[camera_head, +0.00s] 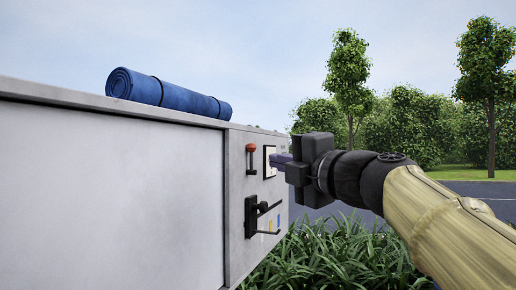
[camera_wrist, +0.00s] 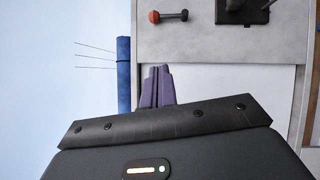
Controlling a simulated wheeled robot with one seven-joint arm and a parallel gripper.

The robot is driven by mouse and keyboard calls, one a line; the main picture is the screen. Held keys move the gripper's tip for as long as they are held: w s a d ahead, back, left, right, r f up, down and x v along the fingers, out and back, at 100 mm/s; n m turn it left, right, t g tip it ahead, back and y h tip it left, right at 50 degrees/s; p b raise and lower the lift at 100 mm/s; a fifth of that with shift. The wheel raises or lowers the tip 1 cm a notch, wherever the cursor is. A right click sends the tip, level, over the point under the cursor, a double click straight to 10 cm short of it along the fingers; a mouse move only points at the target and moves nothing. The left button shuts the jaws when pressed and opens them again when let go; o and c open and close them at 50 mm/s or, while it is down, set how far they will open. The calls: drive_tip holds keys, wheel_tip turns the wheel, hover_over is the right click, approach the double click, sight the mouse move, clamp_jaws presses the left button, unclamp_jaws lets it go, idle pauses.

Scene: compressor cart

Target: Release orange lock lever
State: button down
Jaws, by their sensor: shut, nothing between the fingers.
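The orange lock lever, a round orange-red knob on a thin stem (camera_head: 251,149), is on the grey end panel of the cart. It also shows near the top of the wrist view (camera_wrist: 154,17), its stem pointing right. My gripper (camera_head: 273,160) is at the panel, to the right of the lever in the head view and apart from it. In the wrist view its purple fingers (camera_wrist: 156,88) are together, with nothing between them, and the knob is clear above them. Whether the fingertips touch the panel I cannot tell.
A black handle (camera_head: 254,216) is mounted below the lever. A white dark-framed plate (camera_head: 268,163) is behind my fingertips. A rolled blue mat (camera_head: 165,92) lies on the cart top (camera_head: 50,91). Grass (camera_head: 335,255) grows beside the cart; trees stand behind.

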drive_tip(key=p, duration=0.6)
approach(251, 156)
drive_tip(key=w+a, duration=0.1)
drive_tip(key=w+a+r, duration=0.1)
drive_tip(key=a, duration=0.1)
drive_tip(key=w+a+r, duration=0.1)
drive_tip(key=a, duration=0.1)
drive_tip(key=shift+r, duration=0.1)
drive_tip(key=shift+w+d, duration=0.2)
drive_tip(key=shift+w, duration=0.25)
drive_tip(key=shift+a, duration=0.1)
